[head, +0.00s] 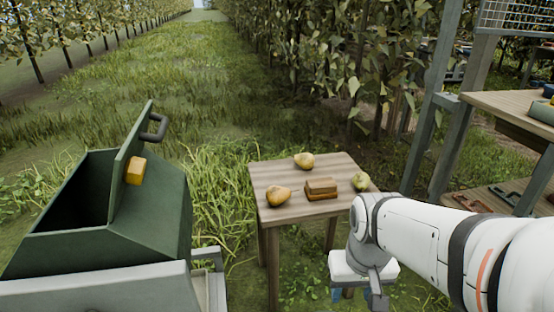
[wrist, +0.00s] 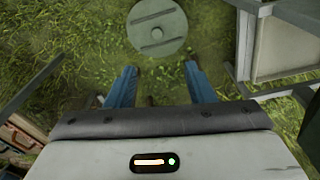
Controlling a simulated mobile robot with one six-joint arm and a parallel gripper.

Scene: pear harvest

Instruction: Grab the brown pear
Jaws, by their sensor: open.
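A small wooden table (head: 284,175) stands in the middle of the head view. A golden-brown pear (head: 278,196) lies at its front left. A yellow-brown pear (head: 304,160) lies at the back, and a greener pear (head: 361,181) at the right edge. Which of the first two is the brown one is hard to tell. My gripper (wrist: 160,72) is open and empty, its blue fingers wide apart over grass. In the head view it hangs low in front of the table's right side, apart from the pears. No pear shows in the wrist view.
A brown block-like object (head: 321,188) sits mid-table between the pears. A green bin (head: 150,215) with a raised lid stands left. A shelf rack (head: 510,100) stands right. A round grey disc (wrist: 157,27) lies beyond my fingers. Grass is open behind the table.

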